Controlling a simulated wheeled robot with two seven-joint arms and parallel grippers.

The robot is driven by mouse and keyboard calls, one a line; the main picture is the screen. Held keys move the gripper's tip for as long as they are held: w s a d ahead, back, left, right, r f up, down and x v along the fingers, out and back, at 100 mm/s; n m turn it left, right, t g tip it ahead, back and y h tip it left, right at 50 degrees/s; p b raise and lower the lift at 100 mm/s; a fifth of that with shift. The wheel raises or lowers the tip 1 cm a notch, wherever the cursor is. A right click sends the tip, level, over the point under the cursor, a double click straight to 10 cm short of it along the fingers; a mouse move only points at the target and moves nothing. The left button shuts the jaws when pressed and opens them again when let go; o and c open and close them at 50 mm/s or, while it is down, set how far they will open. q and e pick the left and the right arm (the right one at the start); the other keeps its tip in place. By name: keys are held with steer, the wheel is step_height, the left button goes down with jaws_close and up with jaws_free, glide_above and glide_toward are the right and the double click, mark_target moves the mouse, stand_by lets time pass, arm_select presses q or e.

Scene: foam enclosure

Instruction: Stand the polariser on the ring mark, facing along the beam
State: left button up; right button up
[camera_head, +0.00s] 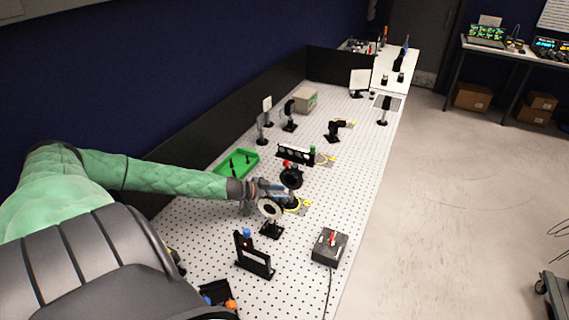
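My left gripper (284,196) reaches in from the left over the perforated white table. Its fingers are small here and partly covered, so I cannot tell whether they are open or shut. A black round mount (291,177) stands upright just beyond the fingertips, its lower part hidden behind them. I cannot tell for certain which of these two is the polariser. A yellow ring mark (304,205) shows beside the fingertips, partly covered. My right gripper is not in view.
A green tray (238,162) lies behind my forearm. A black slotted holder (295,154) stands beyond the gripper. A black frame (254,258) and a grey switch box (330,247) stand nearer. Open table (345,190) lies to the right.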

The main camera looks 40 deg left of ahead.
arm_select(q)
steer(key=shift+s+a+r, duration=0.2)
steer(key=shift+s+a, duration=0.05)
steer(key=shift+s, duration=0.35)
steer(key=shift+v, duration=0.85)
